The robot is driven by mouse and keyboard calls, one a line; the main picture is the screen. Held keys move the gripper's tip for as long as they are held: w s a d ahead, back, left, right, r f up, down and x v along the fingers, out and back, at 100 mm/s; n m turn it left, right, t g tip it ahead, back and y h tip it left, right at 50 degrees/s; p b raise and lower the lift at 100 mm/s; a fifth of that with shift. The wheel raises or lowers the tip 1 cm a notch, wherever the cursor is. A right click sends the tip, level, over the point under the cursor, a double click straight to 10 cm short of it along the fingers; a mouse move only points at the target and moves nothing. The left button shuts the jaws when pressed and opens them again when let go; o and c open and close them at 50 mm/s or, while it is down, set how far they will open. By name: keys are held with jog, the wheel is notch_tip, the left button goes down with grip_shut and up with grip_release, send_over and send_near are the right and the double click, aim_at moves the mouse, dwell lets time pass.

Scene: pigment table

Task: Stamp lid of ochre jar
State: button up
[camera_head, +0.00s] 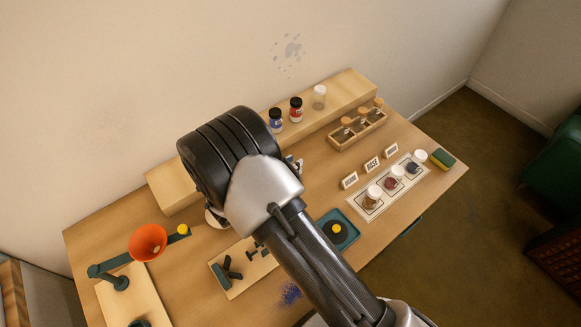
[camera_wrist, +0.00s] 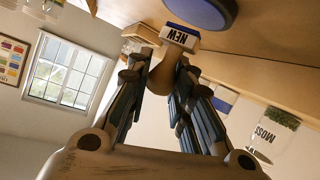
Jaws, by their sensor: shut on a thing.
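In the wrist view my gripper (camera_wrist: 168,68) is shut on a wooden-handled stamp (camera_wrist: 180,38) with a white "NEW" label and a blue edge. A round blue pad or disc (camera_wrist: 200,10) is close beyond the stamp; I cannot tell whether they touch. In the head view my arm hides the stamp and most of the gripper. The jar with ochre-brown contents (camera_head: 372,202) stands upright at the near left end of a white tray (camera_head: 354,205). It has a white lid (camera_head: 374,191) and is apart from my gripper.
Red (camera_head: 390,184) and dark blue (camera_head: 412,169) jars share the tray. Name cards (camera_head: 371,164) stand behind it. A rack of corked vials (camera_head: 362,123), a shelf with jars (camera_head: 296,110), a teal dish (camera_head: 349,241), an orange lamp (camera_head: 148,242) and a sponge (camera_head: 442,159) are around.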

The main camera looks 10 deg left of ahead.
jog(key=shift+r+p, duration=1.85)
jog(key=shift+r, duration=0.8)
